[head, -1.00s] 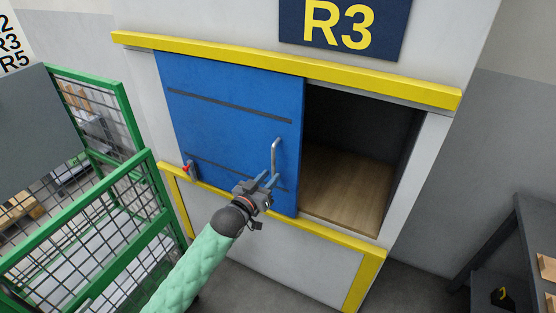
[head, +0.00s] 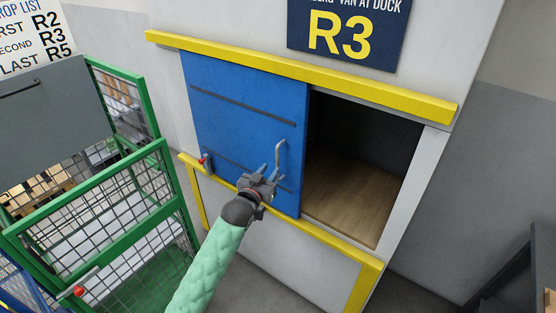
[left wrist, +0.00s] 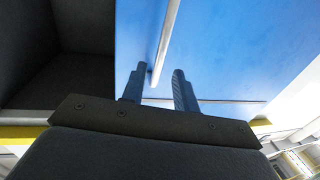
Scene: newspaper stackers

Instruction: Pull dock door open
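The blue dock door (head: 235,110) is a sliding panel under the yellow rail. It stands partly open, slid left, with a dark opening to its right. Its grey bar handle (head: 280,157) is near its right edge. My left gripper (head: 270,172) is at the lower end of the handle. In the left wrist view its two fingers (left wrist: 158,88) are apart, with the handle (left wrist: 165,45) by the tip of the left finger; I cannot tell if they touch. My right gripper is not in view.
The opening shows a wooden floor (head: 345,195). A yellow rail (head: 300,72) runs above the door. A red-tipped latch (head: 204,161) is at the door's lower left. A green mesh cage cart (head: 100,200) stands left. A dark shelf (head: 510,275) is at lower right.

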